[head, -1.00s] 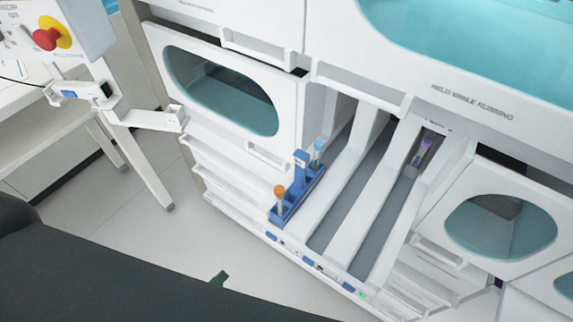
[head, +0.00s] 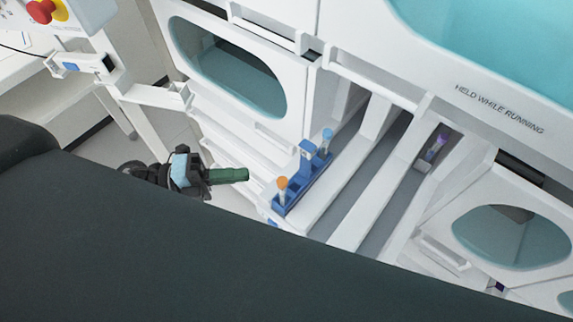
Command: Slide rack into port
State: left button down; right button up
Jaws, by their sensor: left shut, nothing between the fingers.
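The blue rack (head: 308,178) sits in the mouth of the leftmost lane of the machine's tube track in the head view. It holds an orange-capped tube (head: 282,190) at its near end and a blue-capped tube (head: 326,142) at its far end, with a tall blue post between them. My left gripper (head: 246,174), with green fingers, is shut and empty. It is left of the rack's near end, apart from it in the picture. My right gripper is not in view.
Two grey lanes (head: 372,165) run to the right of the rack and look empty in their visible parts. A purple-capped tube (head: 437,147) stands deep in a slot further right. A white jointed arm (head: 150,98) with a stand is at left.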

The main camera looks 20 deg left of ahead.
pick_arm(q)
jog(key=p, duration=0.2)
send_near(306, 169)
jog(key=x, duration=0.5)
jog(key=shift+s+r, duration=0.1)
jog(key=shift+r, duration=0.15)
jog(key=shift+w+d+f, duration=0.1)
jog(key=shift+w+d, duration=0.1)
jog(key=shift+d, duration=0.3)
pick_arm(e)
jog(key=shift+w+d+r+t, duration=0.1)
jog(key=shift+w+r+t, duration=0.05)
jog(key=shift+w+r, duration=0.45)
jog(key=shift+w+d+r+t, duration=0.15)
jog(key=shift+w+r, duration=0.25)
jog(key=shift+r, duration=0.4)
pick_arm(q)
jog(key=shift+w, duration=0.1)
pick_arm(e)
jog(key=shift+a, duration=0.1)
